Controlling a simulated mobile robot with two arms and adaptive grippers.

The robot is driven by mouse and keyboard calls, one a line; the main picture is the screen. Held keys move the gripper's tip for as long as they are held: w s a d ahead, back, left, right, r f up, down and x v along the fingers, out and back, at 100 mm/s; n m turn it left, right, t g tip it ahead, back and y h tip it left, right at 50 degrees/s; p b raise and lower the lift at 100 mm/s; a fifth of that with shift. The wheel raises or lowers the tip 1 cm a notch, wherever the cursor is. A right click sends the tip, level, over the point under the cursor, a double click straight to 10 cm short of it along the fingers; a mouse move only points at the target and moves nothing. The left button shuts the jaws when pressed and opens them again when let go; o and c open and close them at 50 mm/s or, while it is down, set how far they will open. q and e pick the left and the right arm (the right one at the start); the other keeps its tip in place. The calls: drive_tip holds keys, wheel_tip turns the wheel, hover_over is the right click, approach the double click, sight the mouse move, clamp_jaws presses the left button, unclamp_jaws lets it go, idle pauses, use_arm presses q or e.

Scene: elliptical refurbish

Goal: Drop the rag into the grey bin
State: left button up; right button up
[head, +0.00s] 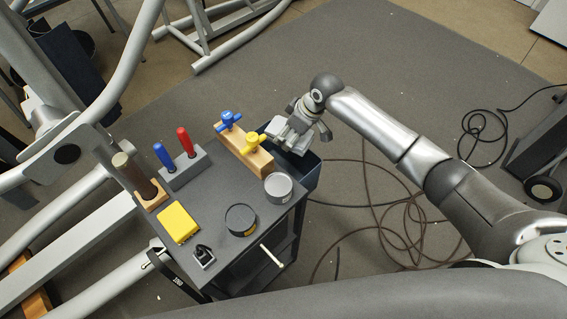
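My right gripper (304,124) reaches in from the right and points down at the far right corner of the cart. A pale grey, folded-looking piece, which may be the rag (287,132), lies at its fingertips. I cannot tell whether the fingers are closed on it or apart from it. Just below is a dark blue-grey open box, probably the grey bin (304,172), at the cart's right side. The gripper and pale piece overlap its far rim, and its inside is mostly hidden. My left gripper is not in view.
The dark cart top (215,215) holds a wooden block (243,149) with blue and yellow knobs, red and blue handled tools (176,152), a yellow box (178,223), and round tins (241,219). Elliptical frame tubes fill the left. Cables (395,225) lie on the right floor.

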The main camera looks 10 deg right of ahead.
drive_tip(key=o, duration=0.5)
drive_tip(key=shift+o, duration=0.2)
drive_tip(key=shift+r, duration=0.1)
drive_tip(key=v, duration=1.2)
drive_tip(key=shift+s, duration=0.1)
